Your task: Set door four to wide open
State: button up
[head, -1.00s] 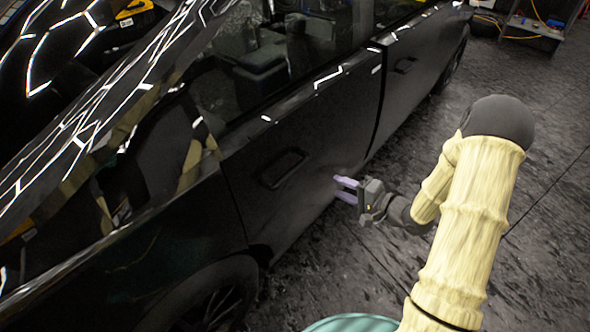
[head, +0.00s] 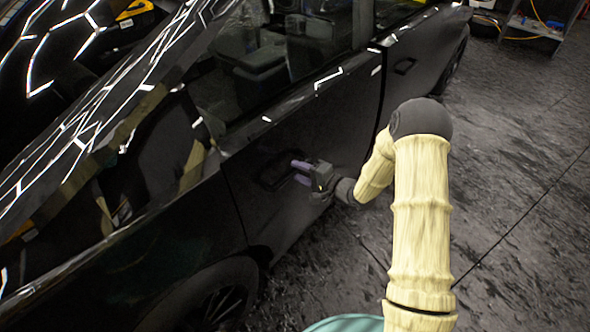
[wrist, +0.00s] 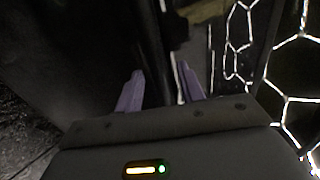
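A black car fills the left and middle of the head view. Its nearer side door (head: 318,124) looks shut, with a dark recessed handle (head: 268,175). A farther side door (head: 424,58) with its own handle (head: 404,66) also looks shut. No number shows on either door. My gripper (head: 296,171) is right at the nearer handle, its purple fingers partly covering it. In the wrist view, my gripper (wrist: 159,78) has its two fingers apart with nothing clearly between them. I cannot tell whether they touch the handle.
The dark, scuffed floor (head: 500,190) to the right of the car is open. A front wheel (head: 215,305) shows at the bottom. A cart or shelf (head: 536,25) with an orange cable stands at the top right. The wrist view is mostly dark, with bright hexagonal reflections.

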jog(key=shift+x, duration=1.3)
grip_shut()
jog(key=shift+s+d, duration=0.1)
